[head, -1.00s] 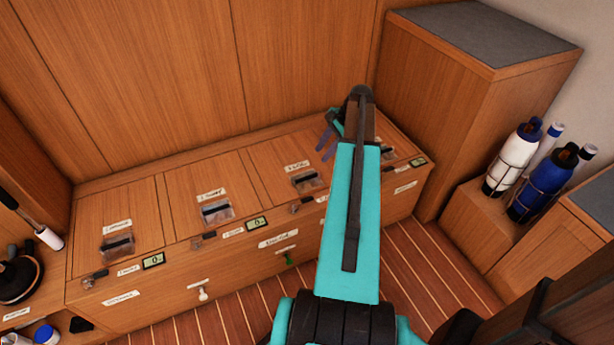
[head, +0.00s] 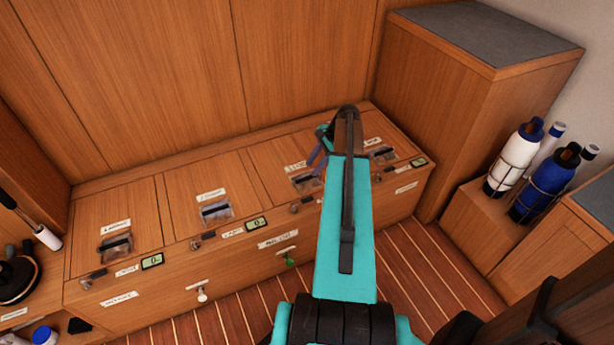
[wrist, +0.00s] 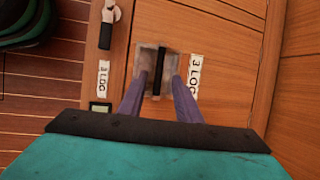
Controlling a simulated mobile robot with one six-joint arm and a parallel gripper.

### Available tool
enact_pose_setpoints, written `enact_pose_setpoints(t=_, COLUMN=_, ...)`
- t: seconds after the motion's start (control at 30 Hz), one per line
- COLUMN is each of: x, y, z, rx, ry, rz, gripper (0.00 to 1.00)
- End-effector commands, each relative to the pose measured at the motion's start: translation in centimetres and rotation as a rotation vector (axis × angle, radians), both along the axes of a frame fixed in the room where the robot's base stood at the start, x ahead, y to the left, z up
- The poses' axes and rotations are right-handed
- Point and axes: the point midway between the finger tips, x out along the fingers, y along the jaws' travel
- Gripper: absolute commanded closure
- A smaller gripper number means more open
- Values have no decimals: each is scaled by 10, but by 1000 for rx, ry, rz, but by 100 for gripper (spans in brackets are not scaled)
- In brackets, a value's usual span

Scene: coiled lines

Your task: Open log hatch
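The log hatch (head: 277,162) is a wooden lid in the bench top, lying closed. Its label (wrist: 195,75) reads "3 LOG" in the wrist view. A black bar handle (wrist: 160,68) crosses a clear recessed cup in the lid; the handle also shows in the head view (head: 306,181). My gripper (wrist: 159,82) is open, with its two purple fingers apart on either side of the bar. The gripper (head: 317,157) is right over the cup in the head view. Whether the fingers touch the bar or cup cannot be told. A small latch (wrist: 106,35) sits at the hatch's front edge.
Other lids with similar handles (head: 116,246) (head: 215,212) lie to the left, and one (head: 383,155) to the right. A tall cabinet (head: 490,110) stands at the right, with strapped bottles (head: 515,158) beside it. The striped floor (head: 440,265) in front is clear.

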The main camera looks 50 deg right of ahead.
Motion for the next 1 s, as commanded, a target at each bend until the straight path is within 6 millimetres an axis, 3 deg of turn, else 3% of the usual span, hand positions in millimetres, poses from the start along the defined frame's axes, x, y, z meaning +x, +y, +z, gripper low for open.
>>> enact_pose_setpoints(t=0.2, x=10, y=10, z=-30, rx=1, ry=1, rz=1, gripper=69)
enact_pose_setpoints(t=0.4, x=16, y=14, z=-47, rx=0, ry=0, rz=0, gripper=69)
enact_pose_setpoints(t=0.83, x=18, y=17, z=-52, rx=0, ry=0, rz=0, gripper=69)
enact_pose_setpoints(t=0.87, x=18, y=17, z=-52, rx=0, ry=0, rz=0, gripper=71)
enact_pose_setpoints(t=1.0, x=18, y=16, z=-52, rx=0, ry=0, rz=0, gripper=94)
